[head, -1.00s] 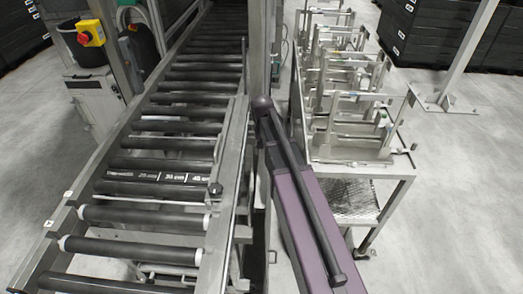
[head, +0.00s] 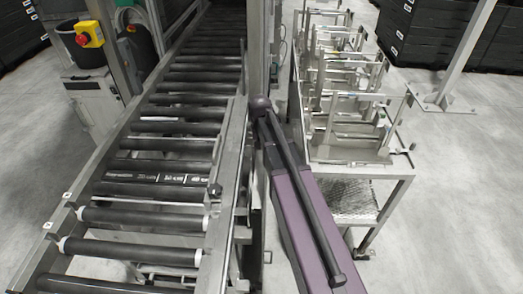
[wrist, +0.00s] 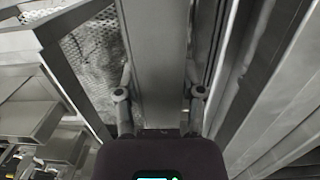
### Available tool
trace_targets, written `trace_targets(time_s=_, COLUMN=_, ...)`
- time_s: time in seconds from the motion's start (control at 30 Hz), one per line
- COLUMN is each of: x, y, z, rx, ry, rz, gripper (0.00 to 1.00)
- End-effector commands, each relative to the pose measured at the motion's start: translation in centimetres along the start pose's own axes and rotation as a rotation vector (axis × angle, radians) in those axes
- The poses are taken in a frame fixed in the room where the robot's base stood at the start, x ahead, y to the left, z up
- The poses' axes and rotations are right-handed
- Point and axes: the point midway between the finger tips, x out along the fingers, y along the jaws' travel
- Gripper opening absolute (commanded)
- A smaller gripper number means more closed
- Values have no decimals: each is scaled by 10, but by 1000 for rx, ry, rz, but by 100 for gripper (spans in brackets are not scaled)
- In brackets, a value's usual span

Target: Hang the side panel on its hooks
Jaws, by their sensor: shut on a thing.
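The side panel appears to be the flat grey plate (wrist: 157,50) in the wrist view. It runs from the top edge down between my fingers. My gripper (wrist: 159,93) is shut on it, one finger at each side of the plate. Its far end is out of the picture, and I see no hooks that I can make out. In the head view my purple arm reaches forward beside the upright post, and the gripper and the plate cannot be told there.
A roller conveyor (head: 160,190) with metal side rails runs along the left. A metal rack trolley (head: 355,165) stands close on the right of my arm. A grey post (head: 259,50) rises ahead. Open floor (head: 450,210) lies at the right.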

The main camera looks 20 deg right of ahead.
Motion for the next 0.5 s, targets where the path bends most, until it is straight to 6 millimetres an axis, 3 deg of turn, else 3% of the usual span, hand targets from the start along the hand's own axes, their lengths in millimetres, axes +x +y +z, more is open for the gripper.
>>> trace_targets(time_s=0.5, x=-1, y=-13, z=0, rx=-1, ry=-1, rz=-2, gripper=0)
